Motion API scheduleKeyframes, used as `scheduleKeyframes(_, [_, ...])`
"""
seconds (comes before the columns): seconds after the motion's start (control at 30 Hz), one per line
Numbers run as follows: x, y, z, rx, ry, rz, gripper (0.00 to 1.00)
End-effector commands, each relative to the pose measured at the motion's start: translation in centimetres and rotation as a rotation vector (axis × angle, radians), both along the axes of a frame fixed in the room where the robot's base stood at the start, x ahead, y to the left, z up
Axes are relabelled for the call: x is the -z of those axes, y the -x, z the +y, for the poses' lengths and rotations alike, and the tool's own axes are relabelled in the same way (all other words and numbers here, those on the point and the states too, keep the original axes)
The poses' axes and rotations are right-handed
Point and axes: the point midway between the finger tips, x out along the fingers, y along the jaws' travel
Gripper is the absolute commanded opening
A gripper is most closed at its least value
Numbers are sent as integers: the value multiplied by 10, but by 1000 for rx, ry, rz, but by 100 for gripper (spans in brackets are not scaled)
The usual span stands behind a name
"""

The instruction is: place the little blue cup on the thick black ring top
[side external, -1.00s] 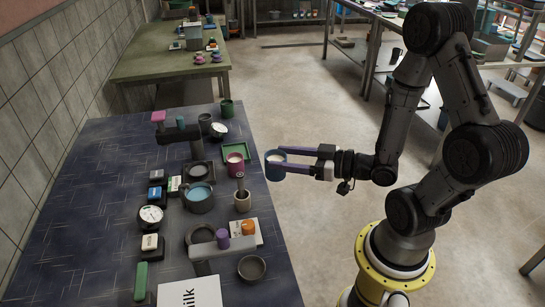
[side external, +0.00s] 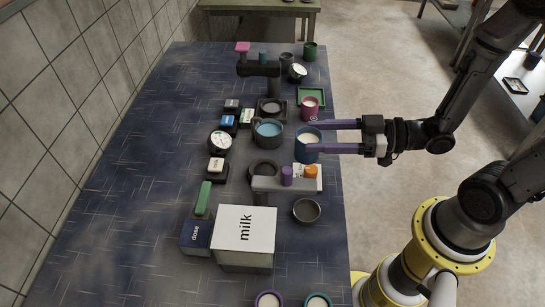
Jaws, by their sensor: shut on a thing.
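The little blue cup (side external: 307,150), with pale contents, is in my gripper (side external: 320,138), whose two purple fingers are closed on it from the right. The cup is upright over the right side of the table, just right of the blue-filled dark pot (side external: 268,140). Its height above the table is hard to judge. A thick black ring (side external: 252,175) lies left of and below the cup in the picture, behind a grey arm with a purple knob (side external: 287,176). The grey arm hides part of the ring.
A pink cup (side external: 310,112) and a green tray (side external: 318,94) stand just beyond the blue cup. An orange item (side external: 311,172) on a white card and a dark bowl (side external: 306,211) are nearer. A milk box (side external: 245,230) stands at the front. The table's left side is clear.

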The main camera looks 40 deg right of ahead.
Motion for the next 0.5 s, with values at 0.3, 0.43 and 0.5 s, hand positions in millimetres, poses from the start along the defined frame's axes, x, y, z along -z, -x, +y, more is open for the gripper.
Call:
scheduleKeyframes(0.3, [37,-60,24,-1,-1,6,2])
scheduleKeyframes(0.43, [57,-75,29,0,0,3,2])
scheduleKeyframes(0.5, [66,-82,32,0,0,3,2])
